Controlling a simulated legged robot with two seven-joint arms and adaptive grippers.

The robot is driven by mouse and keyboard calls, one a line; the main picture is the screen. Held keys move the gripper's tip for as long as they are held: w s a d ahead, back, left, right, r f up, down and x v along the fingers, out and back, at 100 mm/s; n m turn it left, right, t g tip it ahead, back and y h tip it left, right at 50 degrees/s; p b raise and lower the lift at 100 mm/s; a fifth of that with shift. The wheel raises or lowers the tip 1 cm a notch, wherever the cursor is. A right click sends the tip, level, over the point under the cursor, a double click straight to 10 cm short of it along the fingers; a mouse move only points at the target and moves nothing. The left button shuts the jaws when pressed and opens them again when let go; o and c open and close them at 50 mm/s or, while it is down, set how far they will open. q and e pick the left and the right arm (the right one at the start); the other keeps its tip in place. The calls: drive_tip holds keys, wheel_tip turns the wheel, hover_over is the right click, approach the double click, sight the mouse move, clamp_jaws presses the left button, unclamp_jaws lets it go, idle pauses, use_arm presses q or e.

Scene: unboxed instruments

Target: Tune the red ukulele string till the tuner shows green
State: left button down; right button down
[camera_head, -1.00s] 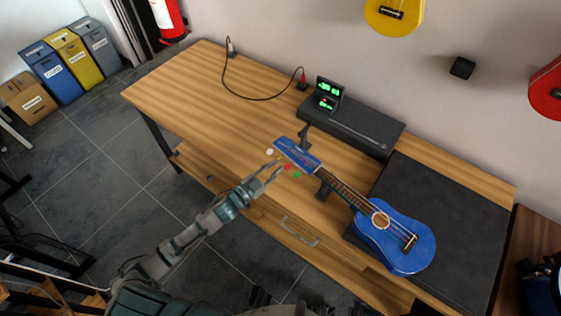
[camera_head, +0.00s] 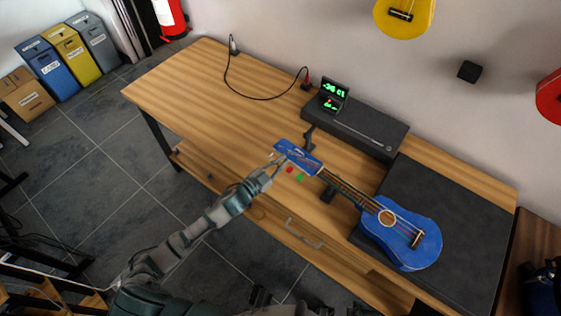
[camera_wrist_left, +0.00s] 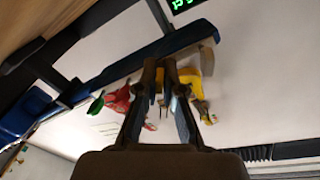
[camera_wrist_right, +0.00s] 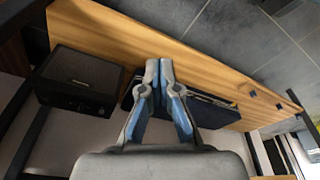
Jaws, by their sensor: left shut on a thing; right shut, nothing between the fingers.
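The blue ukulele (camera_head: 425,240) lies at a slant on the desk, its headstock (camera_head: 297,155) towards the left and its neck on a black support. A red peg (camera_head: 290,170) and a green peg (camera_head: 299,177) stand out from the headstock's near edge. My left gripper (camera_head: 274,159) is at that edge, left of the red peg, shut on a tuning peg; its fingers hide which colour. The left wrist view shows its fingertips (camera_wrist_left: 167,66) together. The tuner (camera_head: 333,95) shows green characters and a small red mark. My right gripper (camera_wrist_right: 160,70) is shut and empty.
A long black box (camera_head: 362,132) stands behind the headstock. A black mat (camera_head: 460,235) lies beneath the ukulele's body. A cable (camera_head: 255,98) crosses the back left. The desk's left part is clear. Yellow (camera_head: 405,15) and red (camera_head: 550,95) ukuleles hang on the wall.

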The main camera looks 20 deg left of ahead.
use_arm(q)
drive_tip(key=shift+d+m+p, duration=0.2)
drive_tip(key=shift+m+p, duration=0.35)
drive_tip(key=shift+m, duration=0.35)
drive_tip(key=shift+d+f, duration=0.1)
drive_tip(key=shift+d, duration=0.05)
use_arm(e)
drive_tip(key=f, duration=0.4)
drive_tip(key=shift+s+d, duration=0.35)
drive_tip(key=shift+s, duration=0.05)
use_arm(q)
drive_tip(key=c, duration=1.6)
unclamp_jaws()
